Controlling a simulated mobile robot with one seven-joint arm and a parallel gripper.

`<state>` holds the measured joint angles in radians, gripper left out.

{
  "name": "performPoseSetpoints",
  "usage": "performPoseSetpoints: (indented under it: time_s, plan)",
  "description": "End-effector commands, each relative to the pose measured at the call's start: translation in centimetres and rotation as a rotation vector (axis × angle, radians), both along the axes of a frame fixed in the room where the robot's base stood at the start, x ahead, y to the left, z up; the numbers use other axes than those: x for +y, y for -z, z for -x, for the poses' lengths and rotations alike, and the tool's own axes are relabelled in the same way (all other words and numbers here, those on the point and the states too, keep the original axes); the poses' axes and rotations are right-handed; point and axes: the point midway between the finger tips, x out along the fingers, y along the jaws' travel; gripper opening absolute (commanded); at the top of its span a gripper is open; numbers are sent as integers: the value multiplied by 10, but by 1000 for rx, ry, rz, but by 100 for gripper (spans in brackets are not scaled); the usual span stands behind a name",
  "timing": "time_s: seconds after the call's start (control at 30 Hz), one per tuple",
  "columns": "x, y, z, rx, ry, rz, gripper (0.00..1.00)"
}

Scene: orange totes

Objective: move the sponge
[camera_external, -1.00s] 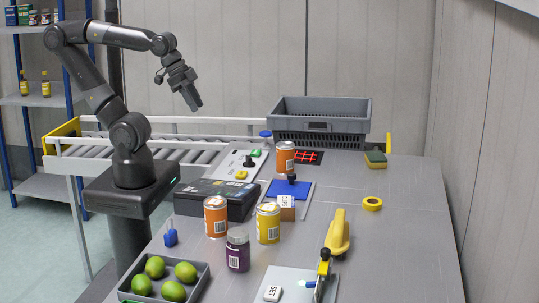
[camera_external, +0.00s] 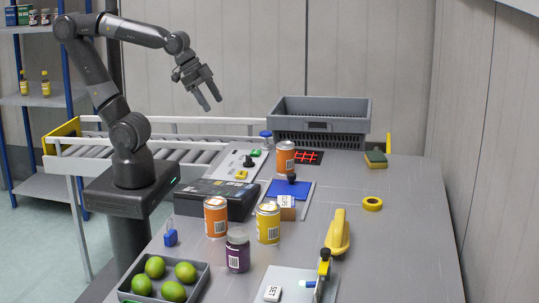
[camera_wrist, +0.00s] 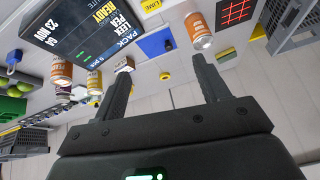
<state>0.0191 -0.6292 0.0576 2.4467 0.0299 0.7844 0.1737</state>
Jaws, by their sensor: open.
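The sponge (camera_external: 376,159) is yellow with a dark green top. It lies on the far right part of the grey table, to the right of the grey crate. In the wrist view a small green and yellow block, which looks like the sponge (camera_wrist: 226,56), shows beyond my right fingertip. My gripper (camera_external: 212,104) is open and empty, high above the conveyor side of the table, well to the left of the sponge. Its two fingers (camera_wrist: 164,72) are spread apart in the wrist view. Nothing is between them.
A grey crate (camera_external: 320,106) stands at the back. Cans, including an orange one (camera_external: 285,158), a purple jar (camera_external: 238,252) and a black box (camera_external: 215,197) occupy the middle. A yellow tape roll (camera_external: 372,203) lies right. The table's right side is mostly clear.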

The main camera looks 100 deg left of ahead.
Motion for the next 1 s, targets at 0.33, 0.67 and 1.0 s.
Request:
performPoseSetpoints:
  time_s: [0.33,0.67,1.0]
  plan:
    - [42,7,-100,-75,250,-225,97]
    - [88,29,-187,-113,484,-510,100]
    - [136,63,-266,-98,743,-861,100]
